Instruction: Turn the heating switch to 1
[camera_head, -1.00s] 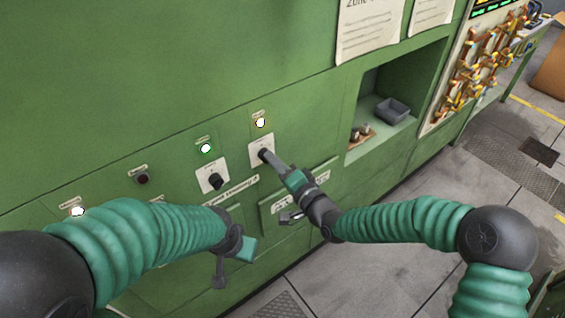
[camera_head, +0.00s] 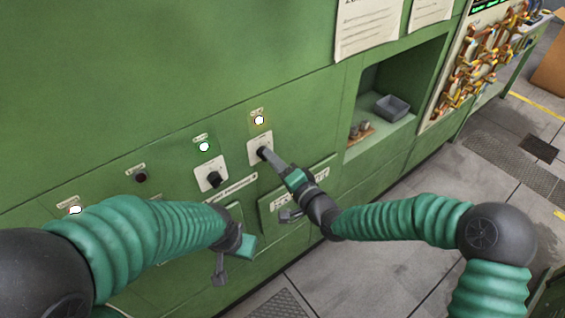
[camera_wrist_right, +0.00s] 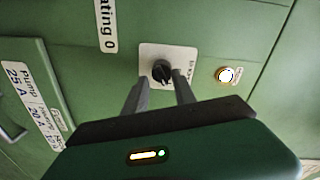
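The switch at my right gripper is a black knob (camera_wrist_right: 161,72) on a white square plate (camera_head: 254,146). A label ending in "ating 0" (camera_wrist_right: 106,26) is beside it in the right wrist view. My right gripper (camera_wrist_right: 162,77) is open, its two fingers apart, with the tips at either side of the knob. I cannot tell whether they touch it. In the head view the right gripper (camera_head: 267,157) hides part of the knob. My left gripper (camera_head: 219,272) hangs low before the panel, away from this switch; its opening is unclear.
A second black knob switch (camera_head: 214,179) is to the left, below a green-ringed lamp (camera_head: 204,147). A lit yellow-ringed lamp (camera_head: 259,120) is above my switch. A recess with a grey bin (camera_head: 392,107) is to the right. Grey floor (camera_head: 390,265) is open at lower right.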

